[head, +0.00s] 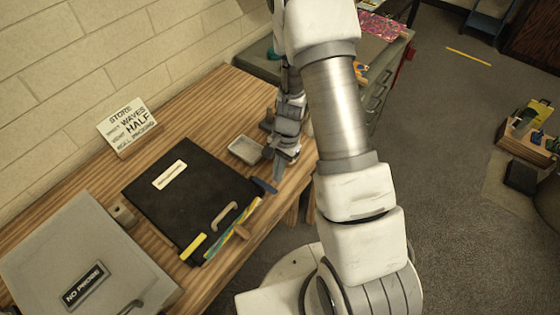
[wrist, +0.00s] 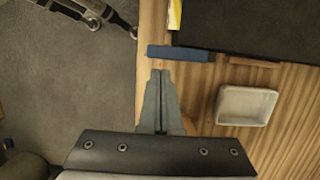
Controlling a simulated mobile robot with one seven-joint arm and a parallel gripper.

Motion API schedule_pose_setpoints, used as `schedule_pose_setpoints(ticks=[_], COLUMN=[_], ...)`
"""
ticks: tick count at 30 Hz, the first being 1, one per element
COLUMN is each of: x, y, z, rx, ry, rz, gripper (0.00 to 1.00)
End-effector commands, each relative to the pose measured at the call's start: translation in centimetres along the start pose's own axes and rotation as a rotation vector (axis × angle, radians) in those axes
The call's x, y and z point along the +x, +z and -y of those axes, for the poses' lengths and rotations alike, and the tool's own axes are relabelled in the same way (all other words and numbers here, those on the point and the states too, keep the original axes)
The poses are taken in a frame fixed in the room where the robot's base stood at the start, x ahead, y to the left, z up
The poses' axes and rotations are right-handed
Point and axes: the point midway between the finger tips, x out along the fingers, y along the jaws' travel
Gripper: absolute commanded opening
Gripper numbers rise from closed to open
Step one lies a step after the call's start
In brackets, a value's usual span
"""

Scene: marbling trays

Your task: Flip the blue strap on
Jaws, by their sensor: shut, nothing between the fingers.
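The blue strap (head: 265,185) is a short flat dark-blue piece at the right corner of a black case (head: 160,205) on the wooden table. In the wrist view the blue strap (wrist: 180,53) lies across the picture just ahead of my fingertips, close to the table edge. My gripper (wrist: 160,72) is shut and empty, its fingers pointing at the strap's left part with a small gap showing. In the head view my gripper (head: 276,178) comes down just beside the strap. I cannot tell whether it touches.
A small pale dish (head: 245,150) stands close to my gripper; it also shows in the wrist view (wrist: 245,106). The case has a tan handle (head: 223,217) and a yellow strap (head: 193,247). A grey case (head: 80,250) and a sign (head: 128,127) are left.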

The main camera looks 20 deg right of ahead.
Motion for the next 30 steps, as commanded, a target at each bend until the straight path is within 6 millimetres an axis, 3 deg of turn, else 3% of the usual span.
schedule_pose_setpoints(ticks=[7, 30], x=[1.7, 1.9], y=[0.0, 0.6], z=[0.0, 0.2], rx=[0.000, 0.044], ry=[-0.001, -0.013], rz=[-0.001, -0.001], gripper=[0.00, 0.00])
